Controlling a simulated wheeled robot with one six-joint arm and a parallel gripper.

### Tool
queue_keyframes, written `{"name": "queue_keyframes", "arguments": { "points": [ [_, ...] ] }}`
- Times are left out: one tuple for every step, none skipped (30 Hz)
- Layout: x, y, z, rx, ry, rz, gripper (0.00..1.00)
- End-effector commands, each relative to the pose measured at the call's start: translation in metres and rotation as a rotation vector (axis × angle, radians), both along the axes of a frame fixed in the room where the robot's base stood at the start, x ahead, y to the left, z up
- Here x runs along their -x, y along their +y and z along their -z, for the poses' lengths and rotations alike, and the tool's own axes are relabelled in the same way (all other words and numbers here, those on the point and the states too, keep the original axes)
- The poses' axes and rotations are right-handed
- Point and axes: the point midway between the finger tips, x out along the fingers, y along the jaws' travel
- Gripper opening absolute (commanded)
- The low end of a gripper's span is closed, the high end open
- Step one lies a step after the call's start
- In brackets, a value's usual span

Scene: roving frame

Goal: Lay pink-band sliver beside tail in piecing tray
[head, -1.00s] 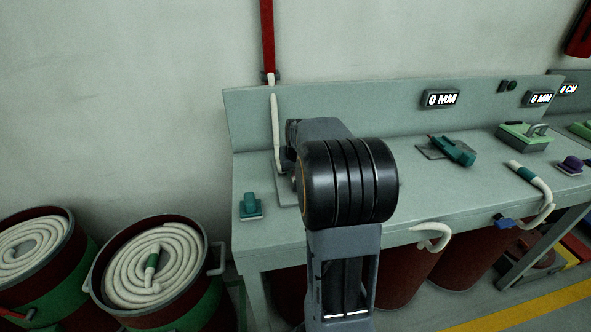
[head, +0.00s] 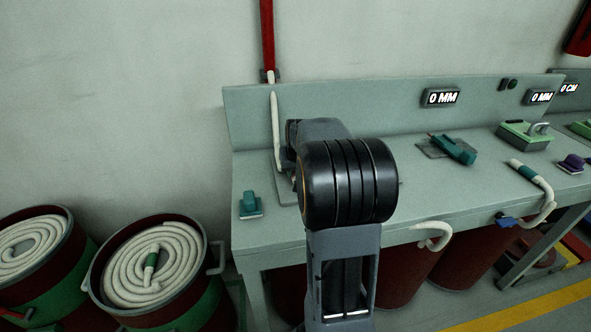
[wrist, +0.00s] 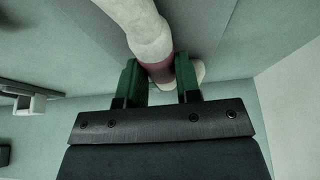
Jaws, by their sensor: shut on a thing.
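In the wrist view my gripper (wrist: 158,80) has its two green fingers closed on a thick white sliver (wrist: 147,35) at its dark pink band (wrist: 158,70). A short white end shows past the band, near the right finger. In the head view my arm hides the gripper and the band. A white strand (head: 276,125) runs down from a red pipe to behind my arm; I cannot tell whether it is the held sliver or the tail. A thin grey plate (head: 284,194) on the bench, partly behind my arm, may be the piecing tray.
A teal block (head: 249,205) sits near the bench's left end. Cans of coiled sliver (head: 152,262) stand on the floor at left. Bench (head: 430,195) front middle is clear.

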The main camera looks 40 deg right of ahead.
Motion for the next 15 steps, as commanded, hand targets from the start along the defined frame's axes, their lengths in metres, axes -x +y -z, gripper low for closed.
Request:
{"name": "queue_keyframes", "arguments": {
  "points": [
    [0.0000, 0.0000, 0.0029, 0.000, 0.000, 0.000, 0.08],
    [0.0000, 0.0000, 0.0036, 0.000, 0.000, 0.000, 0.08],
    [-0.0001, 0.0000, 0.0028, 0.000, 0.000, 0.000, 0.08],
    [0.0000, 0.0000, 0.0024, 0.000, 0.000, 0.000, 0.08],
    [0.0000, 0.0000, 0.0023, 0.000, 0.000, 0.000, 0.08],
    [0.0000, 0.0000, 0.0024, 0.000, 0.000, 0.000, 0.08],
    [0.0000, 0.0000, 0.0024, 0.000, 0.000, 0.000, 0.08],
    [0.0000, 0.0000, 0.0024, 0.000, 0.000, 0.000, 0.08],
    [0.0000, 0.0000, 0.0024, 0.000, 0.000, 0.000, 0.33],
    [0.0000, 0.0000, 0.0024, 0.000, 0.000, 0.000, 0.36],
    [0.0000, 0.0000, 0.0024, 0.000, 0.000, 0.000, 0.39],
    [0.0000, 0.0000, 0.0023, 0.000, 0.000, 0.000, 0.43],
    [0.0000, 0.0000, 0.0023, 0.000, 0.000, 0.000, 0.45],
    [0.0000, 0.0000, 0.0023, 0.000, 0.000, 0.000, 0.48],
    [0.0000, 0.0000, 0.0023, 0.000, 0.000, 0.000, 0.52]
  ]
}}
